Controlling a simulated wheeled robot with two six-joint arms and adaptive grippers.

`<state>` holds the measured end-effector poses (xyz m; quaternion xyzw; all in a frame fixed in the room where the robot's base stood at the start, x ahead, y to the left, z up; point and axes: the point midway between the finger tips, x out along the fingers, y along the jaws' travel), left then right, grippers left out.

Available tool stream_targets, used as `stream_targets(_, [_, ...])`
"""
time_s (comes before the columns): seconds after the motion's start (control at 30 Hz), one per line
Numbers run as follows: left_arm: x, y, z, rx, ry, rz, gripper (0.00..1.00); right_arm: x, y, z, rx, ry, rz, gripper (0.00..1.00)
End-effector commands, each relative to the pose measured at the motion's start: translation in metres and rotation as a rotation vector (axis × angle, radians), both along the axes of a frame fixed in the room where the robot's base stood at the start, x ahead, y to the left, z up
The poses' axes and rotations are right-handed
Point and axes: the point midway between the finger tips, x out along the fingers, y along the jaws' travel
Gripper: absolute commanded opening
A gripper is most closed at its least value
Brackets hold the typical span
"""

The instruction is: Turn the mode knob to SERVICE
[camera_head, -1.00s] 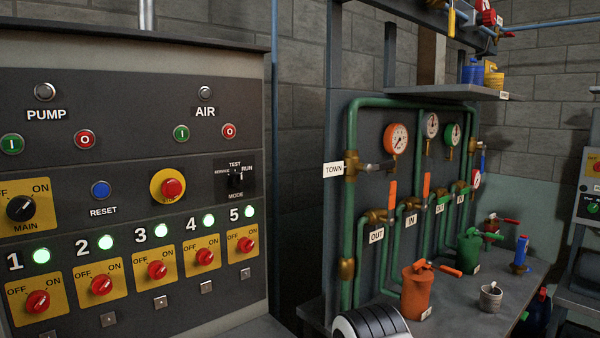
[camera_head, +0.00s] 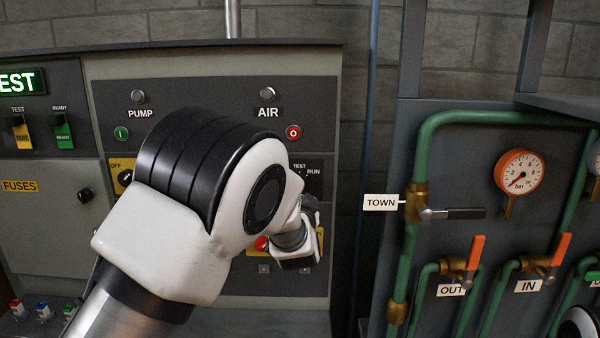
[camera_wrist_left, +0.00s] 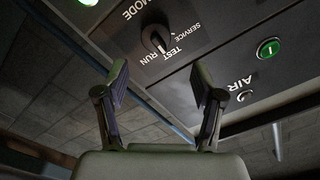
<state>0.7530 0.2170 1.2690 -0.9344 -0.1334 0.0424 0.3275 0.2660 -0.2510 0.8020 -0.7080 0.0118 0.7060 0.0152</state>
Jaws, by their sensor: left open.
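The black mode knob (camera_wrist_left: 155,40) is on the dark panel in the left wrist view, with MODE, SERVICE, TEST and RUN printed around it. Its white mark is on the side of TEST and RUN; I cannot tell exactly which it points to. My left gripper (camera_wrist_left: 162,84) is open and empty, with the knob seen beyond the gap between its fingers, apart from them. In the head view my left arm covers much of the panel and hides most of the knob; TEST and RUN show beside it. My right gripper is not in view.
In the wrist view a green button (camera_wrist_left: 268,48) and AIR label lie to the right. In the head view, the red AIR button (camera_head: 293,132) is above the knob area. Green pipes with the TOWN valve lever (camera_head: 455,213) stand to the right of the panel.

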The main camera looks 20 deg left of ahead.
Motion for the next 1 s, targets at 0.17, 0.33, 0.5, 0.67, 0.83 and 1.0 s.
stream_targets(0.17, [0.028, 0.009, 0.001, -0.004, 0.003, 0.001, 0.68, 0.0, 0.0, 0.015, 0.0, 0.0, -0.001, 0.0])
stream_targets(0.33, [0.058, 0.017, 0.0, -0.002, 0.004, 0.0, 0.68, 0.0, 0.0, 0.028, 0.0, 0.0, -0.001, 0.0])
stream_targets(0.5, [0.071, 0.021, -0.003, -0.001, 0.005, 0.0, 0.68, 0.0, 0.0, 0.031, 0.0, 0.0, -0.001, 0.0])
stream_targets(0.67, [0.071, 0.021, -0.004, -0.001, 0.006, -0.001, 0.68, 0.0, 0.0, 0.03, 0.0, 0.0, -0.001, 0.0])
stream_targets(0.83, [0.071, 0.021, -0.004, -0.001, 0.006, -0.001, 0.18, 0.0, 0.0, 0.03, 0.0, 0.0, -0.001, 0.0])
stream_targets(1.0, [0.071, 0.021, -0.004, -0.002, 0.006, -0.001, 0.08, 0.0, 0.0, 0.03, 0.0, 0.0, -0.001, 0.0])
